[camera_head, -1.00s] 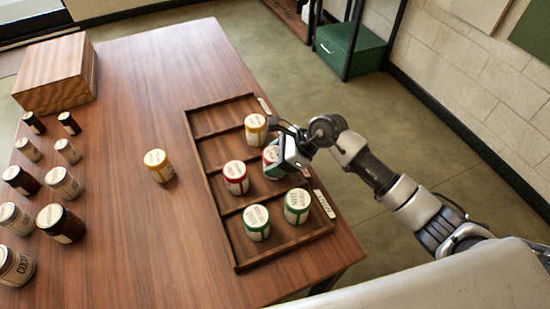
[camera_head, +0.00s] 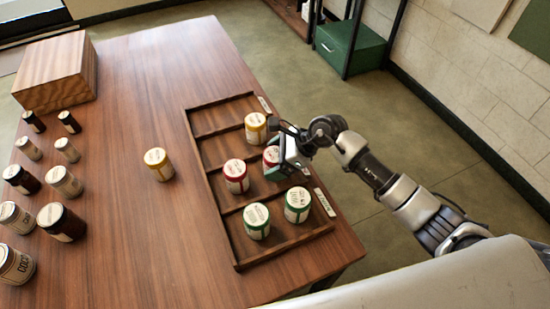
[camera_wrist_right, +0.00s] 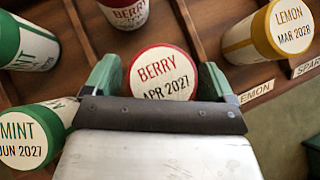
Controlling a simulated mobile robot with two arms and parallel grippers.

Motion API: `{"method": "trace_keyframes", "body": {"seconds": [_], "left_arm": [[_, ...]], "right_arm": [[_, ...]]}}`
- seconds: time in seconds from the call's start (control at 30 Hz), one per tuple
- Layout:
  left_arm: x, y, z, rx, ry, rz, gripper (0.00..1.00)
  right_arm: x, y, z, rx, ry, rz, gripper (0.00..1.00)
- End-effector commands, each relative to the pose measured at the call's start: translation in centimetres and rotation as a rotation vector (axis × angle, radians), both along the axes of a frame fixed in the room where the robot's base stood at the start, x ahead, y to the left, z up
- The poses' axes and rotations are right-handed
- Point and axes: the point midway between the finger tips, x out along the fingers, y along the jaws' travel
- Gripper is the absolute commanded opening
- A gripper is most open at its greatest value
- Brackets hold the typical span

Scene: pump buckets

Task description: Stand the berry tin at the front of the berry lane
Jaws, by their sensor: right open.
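A berry tin with a red rim and a white lid reading BERRY APR 2027 (camera_wrist_right: 165,73) stands in the tray's berry lane, at the right end. It also shows in the head view (camera_head: 270,155), partly hidden by my right gripper. My right gripper (camera_head: 279,160) is open, with its green fingers on either side of this tin; I cannot tell whether they touch it. A second berry tin (camera_head: 236,177) stands left of it in the same lane and shows at the top of the wrist view (camera_wrist_right: 126,12). My left gripper is not in view.
The wooden tray (camera_head: 240,262) has divided lanes. A lemon tin (camera_head: 256,127) and two mint tins (camera_head: 257,222) (camera_head: 298,205) stand in neighbouring lanes. Another yellow tin (camera_head: 158,165) stands on the table left of the tray. Several jars and a wooden box (camera_head: 56,72) stand far left.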

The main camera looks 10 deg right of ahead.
Motion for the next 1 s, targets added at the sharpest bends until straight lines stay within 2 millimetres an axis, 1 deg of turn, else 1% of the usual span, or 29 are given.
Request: {"method": "trace_keyframes", "body": {"seconds": [0.17,0.4,0.53,0.7,1.0], "left_arm": [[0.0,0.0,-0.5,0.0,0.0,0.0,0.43],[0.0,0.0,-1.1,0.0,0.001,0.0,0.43],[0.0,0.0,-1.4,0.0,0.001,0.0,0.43],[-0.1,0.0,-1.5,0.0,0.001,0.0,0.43],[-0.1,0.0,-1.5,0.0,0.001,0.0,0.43]], "right_arm": [[-0.5,-2.4,2.1,-0.006,-0.006,-0.002,0.86],[-1.6,-5.9,5.8,-0.004,-0.005,-0.001,0.86],[-2.0,-7.2,7.2,-0.003,-0.004,-0.001,0.86],[-2.3,-8.0,8.2,-0.002,-0.002,-0.001,0.86],[-2.3,-8.1,8.4,0.0,-0.001,-0.001,0.86]]}}
